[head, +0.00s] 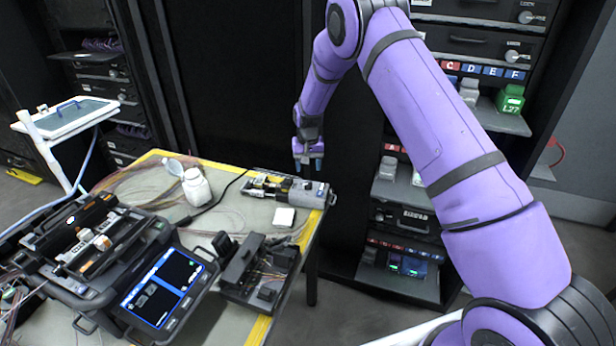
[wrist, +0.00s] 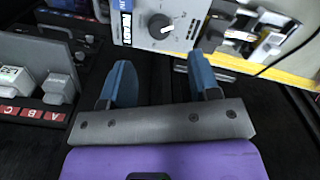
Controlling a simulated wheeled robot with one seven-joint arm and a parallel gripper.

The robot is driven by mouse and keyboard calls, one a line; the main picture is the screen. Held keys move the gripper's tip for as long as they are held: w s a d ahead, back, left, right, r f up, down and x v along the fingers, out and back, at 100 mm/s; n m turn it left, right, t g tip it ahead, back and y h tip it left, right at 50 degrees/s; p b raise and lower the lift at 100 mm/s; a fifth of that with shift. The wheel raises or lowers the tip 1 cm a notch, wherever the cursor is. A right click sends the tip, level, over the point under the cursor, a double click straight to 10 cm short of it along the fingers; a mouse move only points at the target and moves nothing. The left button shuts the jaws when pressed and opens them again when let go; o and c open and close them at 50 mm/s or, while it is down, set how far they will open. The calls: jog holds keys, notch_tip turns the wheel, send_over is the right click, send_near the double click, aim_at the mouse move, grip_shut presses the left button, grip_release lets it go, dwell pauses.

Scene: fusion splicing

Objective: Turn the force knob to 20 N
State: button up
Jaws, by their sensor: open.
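The force knob (wrist: 160,26) is a round black dial with a white pointer mark, on the grey face of a tester (wrist: 140,36). In the wrist view the pointer aims to the right and slightly down; the scale numbers are too small to read. The tester (head: 308,193) lies at the table's far right corner in the head view. My gripper (wrist: 159,62) is open and empty, its two blue fingers apart. The knob appears beyond the fingertips, between them across the picture, and untouched. In the head view my gripper (head: 308,165) hangs just above and behind the tester.
On the table (head: 226,240) are a white bottle (head: 196,187), a small white box (head: 284,217), a black splicer (head: 110,262) with a lit screen, and a black fixture (head: 258,272). A dark rack with grey modules (head: 398,190) stands right of the table.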

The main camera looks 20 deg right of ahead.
jog(key=shift+r, duration=1.65)
